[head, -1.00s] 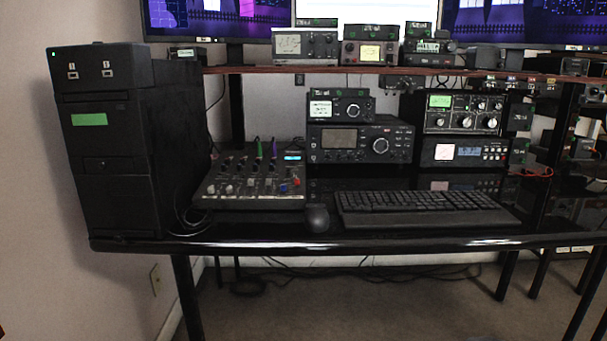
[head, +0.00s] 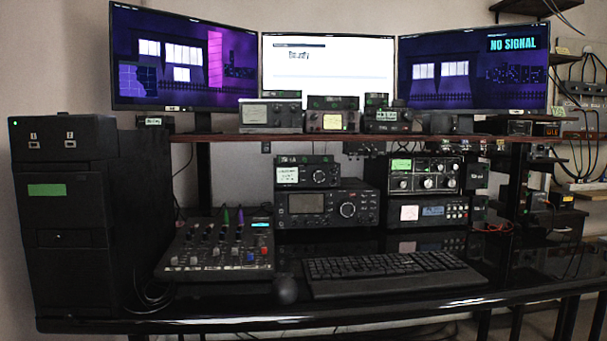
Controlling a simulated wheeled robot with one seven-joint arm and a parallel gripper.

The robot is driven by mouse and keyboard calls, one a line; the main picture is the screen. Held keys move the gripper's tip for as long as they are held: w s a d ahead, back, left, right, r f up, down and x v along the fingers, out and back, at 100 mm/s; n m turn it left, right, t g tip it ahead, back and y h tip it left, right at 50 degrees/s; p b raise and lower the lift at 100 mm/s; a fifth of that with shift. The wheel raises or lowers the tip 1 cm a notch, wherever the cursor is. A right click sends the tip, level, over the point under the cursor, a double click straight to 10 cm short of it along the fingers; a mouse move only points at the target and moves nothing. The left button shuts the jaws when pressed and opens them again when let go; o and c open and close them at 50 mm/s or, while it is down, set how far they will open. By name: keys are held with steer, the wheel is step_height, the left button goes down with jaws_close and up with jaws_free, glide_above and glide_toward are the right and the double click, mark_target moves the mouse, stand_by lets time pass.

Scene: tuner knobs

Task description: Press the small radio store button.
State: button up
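A small radio (head: 319,175) with a pale lit screen and a round knob sits on top of a larger black radio (head: 327,206), at the middle of the desk under the shelf. Other small units with displays stand on the shelf, such as a grey meter box (head: 270,116). The store button is too small to make out in this view. My gripper is not in view.
A keyboard (head: 390,272), a mouse (head: 286,290) and a mixer (head: 216,250) lie on the black desk. A computer tower (head: 70,215) stands at the left. Stacked units (head: 424,176) stand right of the radios. Monitors (head: 328,70) rise above the shelf (head: 225,137).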

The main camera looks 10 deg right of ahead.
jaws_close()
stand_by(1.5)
